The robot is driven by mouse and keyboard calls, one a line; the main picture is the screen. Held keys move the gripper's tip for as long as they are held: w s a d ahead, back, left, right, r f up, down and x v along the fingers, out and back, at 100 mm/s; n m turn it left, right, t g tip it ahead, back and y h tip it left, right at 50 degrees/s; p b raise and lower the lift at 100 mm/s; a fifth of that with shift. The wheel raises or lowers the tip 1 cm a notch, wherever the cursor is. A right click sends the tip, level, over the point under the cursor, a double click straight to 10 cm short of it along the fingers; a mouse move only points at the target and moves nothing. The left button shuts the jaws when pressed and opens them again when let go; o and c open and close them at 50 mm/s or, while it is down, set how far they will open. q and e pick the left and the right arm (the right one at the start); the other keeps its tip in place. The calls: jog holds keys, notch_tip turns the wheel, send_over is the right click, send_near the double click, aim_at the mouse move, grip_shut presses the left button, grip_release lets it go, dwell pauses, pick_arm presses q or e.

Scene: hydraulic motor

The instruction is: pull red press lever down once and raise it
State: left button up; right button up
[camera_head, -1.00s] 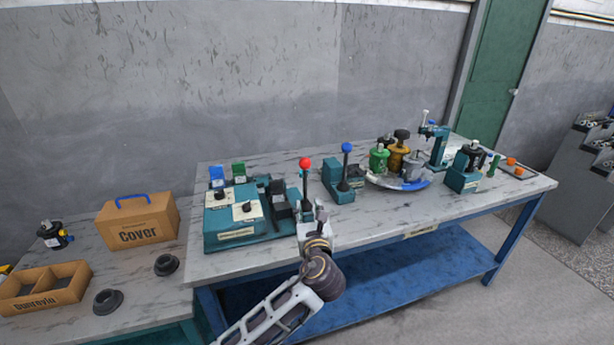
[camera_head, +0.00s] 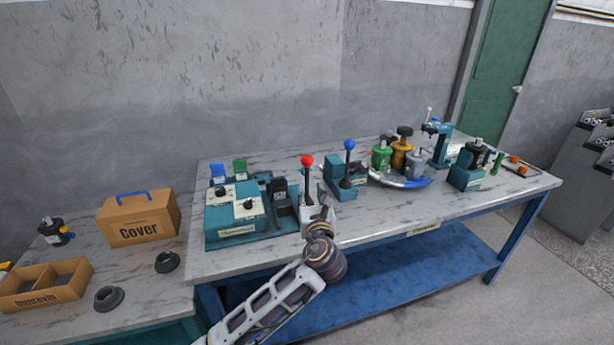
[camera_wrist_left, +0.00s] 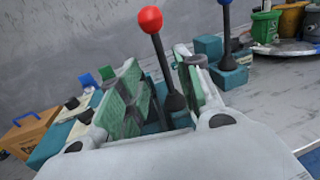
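The red press lever, a black rod with a red ball knob (camera_head: 307,161), stands nearly upright on its teal press at the front of the marble-topped table. In the left wrist view the red knob (camera_wrist_left: 150,19) rises above my left gripper (camera_wrist_left: 165,95). Its two green-padded fingers are open, and the lever's rod shows between them, lower than the knob. I cannot tell whether either finger touches the rod. In the head view my left gripper (camera_head: 316,212) is just in front of the lever's lower part. My right gripper is in neither view.
A blue-knobbed lever (camera_head: 349,146) stands just right of the red one. A teal two-part fixture (camera_head: 235,215) is on the left. Green, gold and grey motors stand on a tray (camera_head: 400,183) to the right. A cardboard Cover box (camera_head: 137,219) stands on the left table.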

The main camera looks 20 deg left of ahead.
aim_at(307, 176)
pick_arm(q)
jog(key=b+x, duration=0.1)
jog(key=x, duration=0.8)
jog(key=shift+w+a, duration=0.1)
jog(key=shift+w, duration=0.2)
jog(key=shift+w+a, duration=0.2)
jog(key=shift+w, duration=0.3)
jog(key=shift+w+a, duration=0.1)
jog(key=shift+w, duration=0.1)
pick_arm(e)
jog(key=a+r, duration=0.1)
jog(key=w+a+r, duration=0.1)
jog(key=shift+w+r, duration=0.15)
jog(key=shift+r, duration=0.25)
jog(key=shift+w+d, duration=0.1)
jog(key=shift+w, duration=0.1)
pick_arm(q)
jog(key=c, duration=0.7)
grip_shut()
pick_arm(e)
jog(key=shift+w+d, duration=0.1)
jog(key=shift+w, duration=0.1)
